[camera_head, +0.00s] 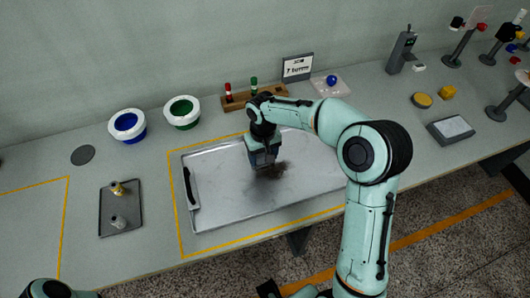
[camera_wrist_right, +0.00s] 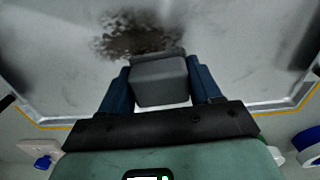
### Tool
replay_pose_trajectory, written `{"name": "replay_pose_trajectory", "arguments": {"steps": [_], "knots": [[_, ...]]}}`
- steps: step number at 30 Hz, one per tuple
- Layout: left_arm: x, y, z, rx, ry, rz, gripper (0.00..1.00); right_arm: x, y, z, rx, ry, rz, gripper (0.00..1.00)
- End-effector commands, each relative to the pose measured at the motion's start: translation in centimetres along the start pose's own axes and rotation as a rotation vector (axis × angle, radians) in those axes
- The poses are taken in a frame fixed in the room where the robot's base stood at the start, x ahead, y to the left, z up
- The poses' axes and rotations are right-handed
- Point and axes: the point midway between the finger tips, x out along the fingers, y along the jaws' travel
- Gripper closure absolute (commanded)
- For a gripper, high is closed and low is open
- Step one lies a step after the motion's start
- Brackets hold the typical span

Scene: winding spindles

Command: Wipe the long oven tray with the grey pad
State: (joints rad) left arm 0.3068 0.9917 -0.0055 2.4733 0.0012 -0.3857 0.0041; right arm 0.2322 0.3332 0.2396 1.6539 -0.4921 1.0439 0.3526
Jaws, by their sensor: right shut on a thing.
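The long oven tray (camera_head: 220,205) is a shallow, shiny metal tray with a dark handle at its left end. It lies inside a yellow outline on the bench and also fills much of the right wrist view (camera_wrist_right: 225,40). A dark, smeared stain (camera_head: 275,171) is near its middle, and it shows in the wrist view (camera_wrist_right: 130,38) just beyond the pad. My right gripper (camera_head: 263,160) points down over the tray beside the stain. Its blue fingers are shut on the grey pad (camera_wrist_right: 160,82). I cannot tell whether the pad touches the tray. My left gripper is out of view.
Behind the tray are a blue-centred bowl (camera_head: 128,125), a green-centred bowl (camera_head: 182,112) and a wooden rack (camera_head: 240,100). A grey device (camera_head: 402,50) and several stands are at the right.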

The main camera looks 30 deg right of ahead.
Motion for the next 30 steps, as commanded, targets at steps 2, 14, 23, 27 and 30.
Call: {"name": "replay_pose_trajectory", "arguments": {"steps": [2,14,23,27,30], "knots": [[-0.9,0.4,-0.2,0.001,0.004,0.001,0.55,-1.1,0.0,-0.2,-0.001,0.003,-0.001,0.65],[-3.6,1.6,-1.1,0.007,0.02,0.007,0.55,-4.5,0.2,-0.8,-0.002,0.004,0.0,0.65],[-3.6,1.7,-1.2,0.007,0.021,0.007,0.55,-4.5,0.2,-0.8,-0.002,0.002,0.0,0.65],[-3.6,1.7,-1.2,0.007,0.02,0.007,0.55,-4.5,0.2,-0.8,-0.002,0.002,0.0,0.65],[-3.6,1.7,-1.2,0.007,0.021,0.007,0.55,-4.5,0.2,-0.8,-0.002,0.002,0.0,0.65]]}}
